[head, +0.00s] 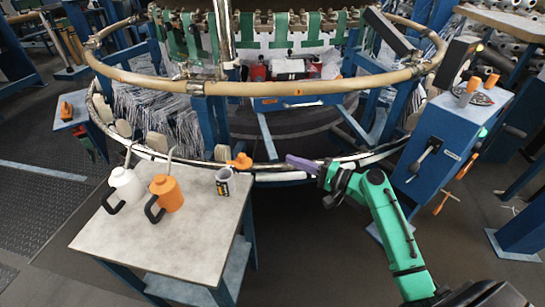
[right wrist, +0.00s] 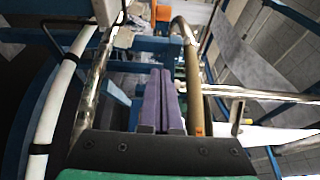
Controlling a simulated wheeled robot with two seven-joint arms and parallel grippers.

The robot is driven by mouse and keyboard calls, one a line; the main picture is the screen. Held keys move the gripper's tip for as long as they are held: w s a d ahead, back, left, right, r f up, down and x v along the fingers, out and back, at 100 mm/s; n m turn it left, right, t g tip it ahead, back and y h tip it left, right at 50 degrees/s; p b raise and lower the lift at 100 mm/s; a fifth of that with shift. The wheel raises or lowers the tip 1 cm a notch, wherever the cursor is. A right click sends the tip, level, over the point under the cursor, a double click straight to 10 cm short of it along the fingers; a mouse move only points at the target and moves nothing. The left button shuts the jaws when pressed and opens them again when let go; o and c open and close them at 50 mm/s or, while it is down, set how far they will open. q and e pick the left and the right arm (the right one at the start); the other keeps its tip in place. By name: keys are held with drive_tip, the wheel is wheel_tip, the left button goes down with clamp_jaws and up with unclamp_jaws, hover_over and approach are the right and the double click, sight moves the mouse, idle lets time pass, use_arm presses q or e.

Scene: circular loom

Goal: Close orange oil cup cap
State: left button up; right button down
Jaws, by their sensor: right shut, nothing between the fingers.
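An orange cap-like piece (head: 240,161) sits at the loom's lower ring, at the back right corner of the grey table; I cannot tell whether it is open or closed. My right gripper (head: 290,160) reaches in from the right on a green arm. Its purple fingers are shut with nothing between them, and their tips are a little to the right of the orange piece, apart from it. The shut fingers (right wrist: 160,75) also show in the right wrist view. My left gripper is not in view.
The grey table (head: 200,250) holds an orange oil can (head: 166,193), a white can (head: 125,184) and a small dark-labelled cup (head: 224,181). A tan upper ring (head: 270,88) spans above. A blue cabinet (head: 440,140) stands to the right.

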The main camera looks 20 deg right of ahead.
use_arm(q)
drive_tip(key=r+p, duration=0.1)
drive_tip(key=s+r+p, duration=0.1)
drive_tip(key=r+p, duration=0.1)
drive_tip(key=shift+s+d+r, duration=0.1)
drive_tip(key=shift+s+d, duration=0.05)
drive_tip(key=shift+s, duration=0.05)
use_arm(e)
drive_tip(key=w+a, duration=0.6)
drive_tip(key=a, duration=0.3)
drive_tip(key=shift+a, duration=0.4)
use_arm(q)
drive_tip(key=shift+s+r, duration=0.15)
use_arm(e)
drive_tip(key=shift+s+a+r, duration=0.1)
use_arm(q)
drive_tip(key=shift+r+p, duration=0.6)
drive_tip(key=shift+p, duration=0.3)
use_arm(e)
drive_tip(key=shift+s+a+m+t+h, duration=0.15)
drive_tip(key=shift+s+m+t+h, duration=0.4)
drive_tip(key=shift+m+h, duration=0.3)
